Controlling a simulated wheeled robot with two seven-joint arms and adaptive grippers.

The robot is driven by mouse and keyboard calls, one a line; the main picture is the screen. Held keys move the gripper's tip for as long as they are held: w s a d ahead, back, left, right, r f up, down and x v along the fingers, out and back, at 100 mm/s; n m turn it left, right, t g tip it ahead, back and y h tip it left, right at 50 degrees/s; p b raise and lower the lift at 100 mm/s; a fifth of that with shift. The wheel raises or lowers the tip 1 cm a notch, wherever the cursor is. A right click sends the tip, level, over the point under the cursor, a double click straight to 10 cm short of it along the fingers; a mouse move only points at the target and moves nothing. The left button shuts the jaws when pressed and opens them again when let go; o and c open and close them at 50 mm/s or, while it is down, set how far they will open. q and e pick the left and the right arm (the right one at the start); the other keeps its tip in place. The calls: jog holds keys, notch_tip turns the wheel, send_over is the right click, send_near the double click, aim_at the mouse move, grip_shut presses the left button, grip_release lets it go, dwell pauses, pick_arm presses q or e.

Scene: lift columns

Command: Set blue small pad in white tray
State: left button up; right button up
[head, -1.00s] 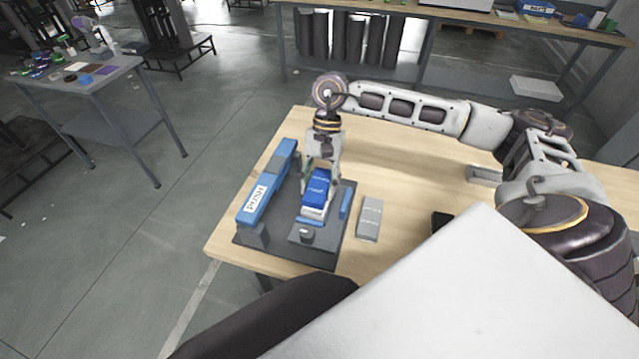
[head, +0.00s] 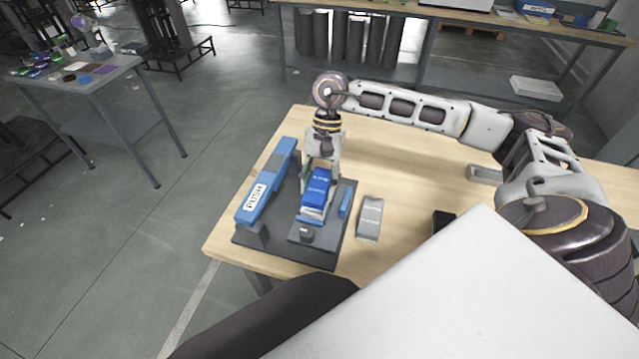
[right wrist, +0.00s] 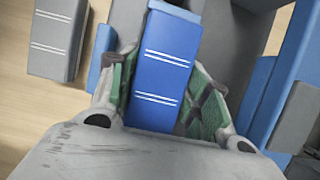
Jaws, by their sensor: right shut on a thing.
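The blue small pad (head: 316,186) is a flat blue block with white stripe marks. My right gripper (head: 321,166) is shut on it and holds it over the dark fixture on the wooden table. In the right wrist view the pad (right wrist: 162,62) lies between the two green-padded fingers of the right gripper (right wrist: 160,92). A thin white edge (head: 312,213) shows just below the pad's near end; I cannot tell whether it is the white tray or whether the pad touches it. My left gripper is not in view.
The dark fixture plate (head: 282,246) carries a long blue bar marked PUSH (head: 258,196) on the left and a small blue block (head: 345,204) on the right. A grey block (head: 370,218) lies on the table right of the plate. The wooden table (head: 405,175) is largely clear.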

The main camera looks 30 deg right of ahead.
dwell(0.4)
jog(key=o, duration=1.1)
jog(key=shift+o, duration=0.2)
jog(key=o, duration=0.4)
jog(key=shift+o, duration=0.2)
jog(key=shift+r+p, duration=1.4)
jog(key=shift+r, duration=2.35)
